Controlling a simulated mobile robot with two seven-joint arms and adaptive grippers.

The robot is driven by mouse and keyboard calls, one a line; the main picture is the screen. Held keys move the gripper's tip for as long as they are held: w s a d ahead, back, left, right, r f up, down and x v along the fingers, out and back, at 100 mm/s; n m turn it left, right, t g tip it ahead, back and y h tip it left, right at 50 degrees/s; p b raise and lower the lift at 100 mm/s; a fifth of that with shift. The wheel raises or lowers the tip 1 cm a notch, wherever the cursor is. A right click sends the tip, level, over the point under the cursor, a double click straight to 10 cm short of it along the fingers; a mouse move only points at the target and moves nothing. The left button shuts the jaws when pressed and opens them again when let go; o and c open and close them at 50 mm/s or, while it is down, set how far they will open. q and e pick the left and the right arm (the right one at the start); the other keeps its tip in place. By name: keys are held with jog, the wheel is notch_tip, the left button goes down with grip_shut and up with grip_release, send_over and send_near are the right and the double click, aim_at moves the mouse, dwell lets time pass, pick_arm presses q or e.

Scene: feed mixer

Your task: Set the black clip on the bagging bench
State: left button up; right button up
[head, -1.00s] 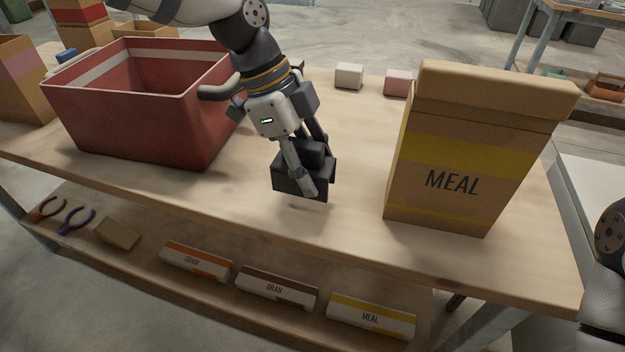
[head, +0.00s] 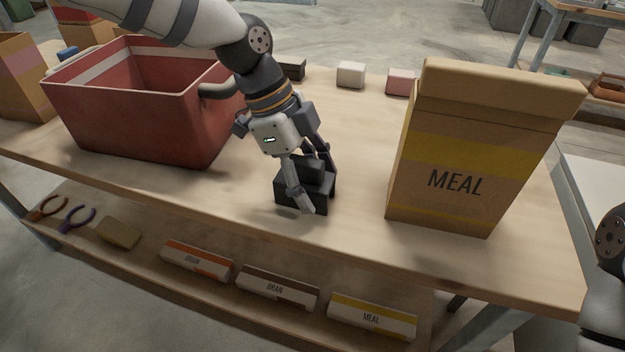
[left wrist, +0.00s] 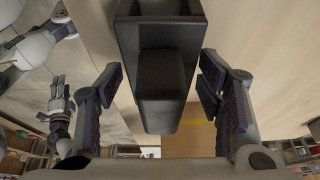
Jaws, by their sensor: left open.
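The black clip (head: 289,196) is a dark, blocky piece with a raised middle. It rests on the wooden bench top (head: 350,215) near the front edge, between the red crate and the MEAL box. My left gripper (head: 318,188) reaches down over the clip with its fingers open on either side, partly hiding it. In the left wrist view the clip (left wrist: 163,80) lies between the spread fingers, with a gap on each side. What looks like my right gripper (left wrist: 60,105) shows small at the left of that view; its jaw state is unclear.
A red crate (head: 140,125) stands left of the clip and a tall MEAL box (head: 455,185) stands right. Small white (head: 351,74) and pink (head: 400,82) blocks lie behind. The lower shelf holds labelled boxes (head: 277,287) and pliers-like clips. Bench around the black clip is clear.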

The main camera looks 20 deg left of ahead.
pick_arm(q)
jog(key=v, duration=1.2)
jog(key=shift+p, duration=0.4)
pick_arm(e)
jog(key=shift+w+r, duration=0.55)
